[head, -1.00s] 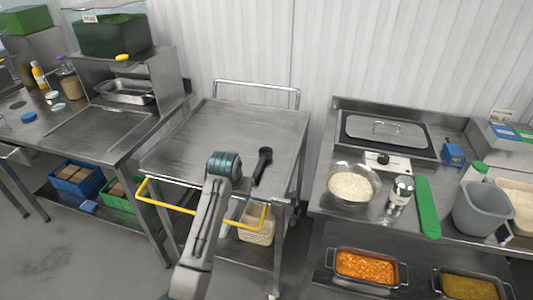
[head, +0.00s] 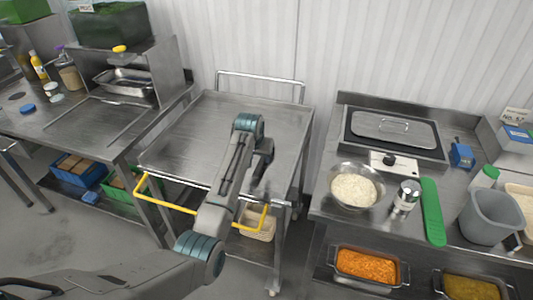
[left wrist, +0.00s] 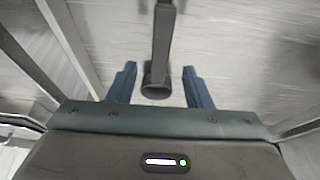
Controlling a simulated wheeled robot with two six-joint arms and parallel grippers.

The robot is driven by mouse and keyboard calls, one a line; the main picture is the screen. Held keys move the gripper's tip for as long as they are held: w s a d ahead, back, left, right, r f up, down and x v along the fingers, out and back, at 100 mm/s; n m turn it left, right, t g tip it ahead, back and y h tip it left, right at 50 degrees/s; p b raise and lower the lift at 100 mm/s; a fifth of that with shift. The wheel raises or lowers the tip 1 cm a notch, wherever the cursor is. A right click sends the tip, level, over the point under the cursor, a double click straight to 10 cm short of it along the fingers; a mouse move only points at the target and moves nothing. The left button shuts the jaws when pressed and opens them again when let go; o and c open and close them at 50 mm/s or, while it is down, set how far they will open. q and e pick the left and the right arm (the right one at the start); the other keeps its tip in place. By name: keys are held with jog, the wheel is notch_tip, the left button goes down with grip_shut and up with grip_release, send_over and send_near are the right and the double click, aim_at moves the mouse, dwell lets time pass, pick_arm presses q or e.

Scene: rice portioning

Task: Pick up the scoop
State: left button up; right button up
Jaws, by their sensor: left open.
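The scoop is a dark, long-handled tool on the metal cart top. In the left wrist view the scoop (left wrist: 163,35) runs down from the top edge, and its round, hollow-looking end lies between my fingers. My left gripper (left wrist: 158,72) is open, with one blue finger on each side of the scoop and a visible gap to both. In the head view my left arm reaches over the cart, and its wrist and hand largely cover the scoop. I cannot tell how high the fingers are above it. My right gripper is in neither view.
The cart top (head: 195,135) is otherwise bare. A yellow bar (head: 165,200) runs along its front. On the right counter stand a bowl of rice (head: 355,188), a metal shaker (head: 406,196), a green board (head: 432,212) and a grey tub (head: 488,215).

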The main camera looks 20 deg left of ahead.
aim_at(261, 162)
pick_arm(q)
jog(key=shift+p+x, duration=0.7)
jog(key=shift+x, duration=1.55)
jog(key=shift+c, duration=0.4)
grip_shut()
